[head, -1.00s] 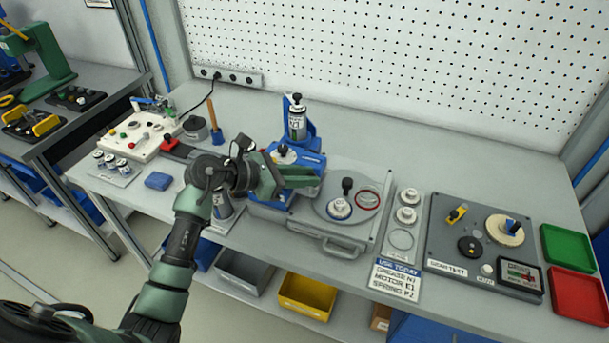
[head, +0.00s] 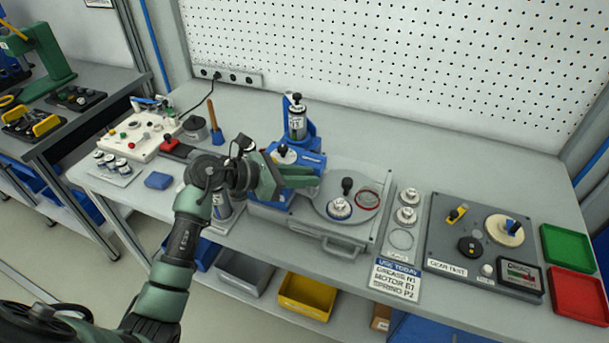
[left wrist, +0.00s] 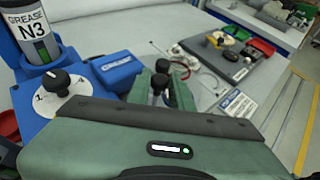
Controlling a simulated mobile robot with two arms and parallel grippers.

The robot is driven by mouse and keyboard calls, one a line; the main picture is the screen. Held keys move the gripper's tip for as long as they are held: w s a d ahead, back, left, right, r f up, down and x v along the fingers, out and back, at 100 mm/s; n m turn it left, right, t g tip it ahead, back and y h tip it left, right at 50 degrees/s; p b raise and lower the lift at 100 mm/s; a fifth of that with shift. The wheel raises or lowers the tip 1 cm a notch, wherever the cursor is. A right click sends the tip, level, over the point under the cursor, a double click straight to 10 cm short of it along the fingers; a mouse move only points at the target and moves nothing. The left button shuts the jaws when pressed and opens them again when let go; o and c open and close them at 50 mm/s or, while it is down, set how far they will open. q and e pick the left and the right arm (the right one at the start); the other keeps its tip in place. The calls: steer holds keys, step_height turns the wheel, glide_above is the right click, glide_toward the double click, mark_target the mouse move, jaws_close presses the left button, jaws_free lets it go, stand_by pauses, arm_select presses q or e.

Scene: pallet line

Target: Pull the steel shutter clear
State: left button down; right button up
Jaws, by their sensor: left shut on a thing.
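My left gripper (head: 308,182) reaches in at the front of the blue grease dispenser (head: 312,138). In the left wrist view its green fingers (left wrist: 165,92) are shut around a small dark knob on a steel stem (left wrist: 158,83). I take this to be the grip of the steel shutter; its plate is hidden behind the gripper and the dispenser. A canister marked GREASE N3 (left wrist: 38,35) stands in the dispenser, above a white dial with a black knob (left wrist: 60,82). Right of the fingers is a grey round plate (head: 322,207). My right gripper is not in view.
On the round plate are a black-knobbed post (head: 347,187), a white-topped part (head: 338,208) and a red ring (head: 367,200). A gear test panel (head: 437,240) and green (head: 567,247) and red trays (head: 578,295) lie right.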

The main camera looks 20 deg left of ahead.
arm_select(q)
steer(key=s, duration=0.5)
steer(key=shift+s+a+b, duration=0.1)
steer(key=shift+s+b, duration=0.15)
steer(key=shift+b, duration=0.15)
steer(key=c, duration=1.3)
jaws_free()
